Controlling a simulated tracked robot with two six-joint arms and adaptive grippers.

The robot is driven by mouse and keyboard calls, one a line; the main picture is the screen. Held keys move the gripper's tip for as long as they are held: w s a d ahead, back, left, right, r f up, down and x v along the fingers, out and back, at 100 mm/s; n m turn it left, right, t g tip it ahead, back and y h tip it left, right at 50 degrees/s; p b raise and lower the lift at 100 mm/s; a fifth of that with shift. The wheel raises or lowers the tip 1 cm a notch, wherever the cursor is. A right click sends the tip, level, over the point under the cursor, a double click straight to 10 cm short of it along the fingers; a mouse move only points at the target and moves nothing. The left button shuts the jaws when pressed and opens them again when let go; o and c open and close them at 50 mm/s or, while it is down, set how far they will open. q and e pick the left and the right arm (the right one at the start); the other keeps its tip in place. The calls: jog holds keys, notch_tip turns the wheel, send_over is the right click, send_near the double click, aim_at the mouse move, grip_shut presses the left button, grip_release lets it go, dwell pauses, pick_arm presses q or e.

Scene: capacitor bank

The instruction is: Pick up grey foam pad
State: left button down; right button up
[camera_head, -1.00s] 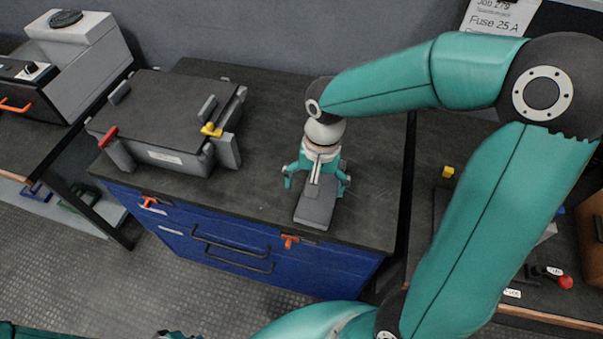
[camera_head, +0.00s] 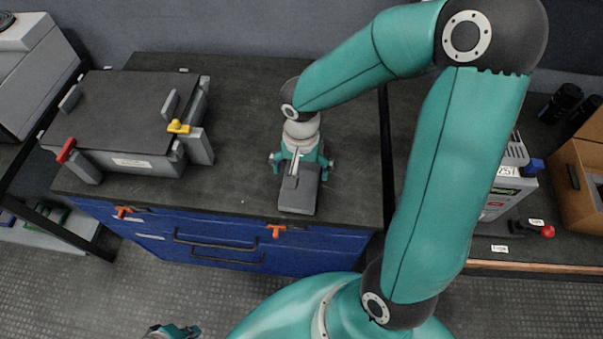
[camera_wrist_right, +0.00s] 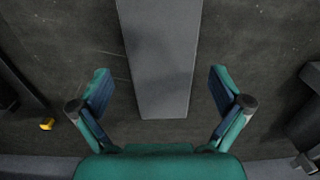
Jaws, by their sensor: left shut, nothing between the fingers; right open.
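The grey foam pad (camera_head: 298,196) is a long flat bar lying on the dark bench top, near its front edge. My right gripper (camera_head: 299,170) is over the pad's far part, pointing down. In the right wrist view the pad (camera_wrist_right: 163,60) runs from the top edge down between the open fingers of the right gripper (camera_wrist_right: 162,92). A gap shows on both sides of it, so the fingers appear apart from it. My left gripper (camera_head: 176,331) is shut and empty at the bottom edge, partly cut off, well away from the pad.
A grey case (camera_head: 120,115) with red and yellow latches stands on the left of the bench (camera_head: 245,130). Blue drawers (camera_head: 190,240) are below. A side bench at right holds a grey device (camera_head: 505,185) and a cardboard box (camera_head: 580,185). Bench around the pad is clear.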

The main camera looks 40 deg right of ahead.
aim_at(300, 181)
notch_tip(300, 181, down, 5)
jog(key=shift+w+f, duration=0.1)
jog(key=shift+w, duration=0.05)
jog(key=c, duration=0.7)
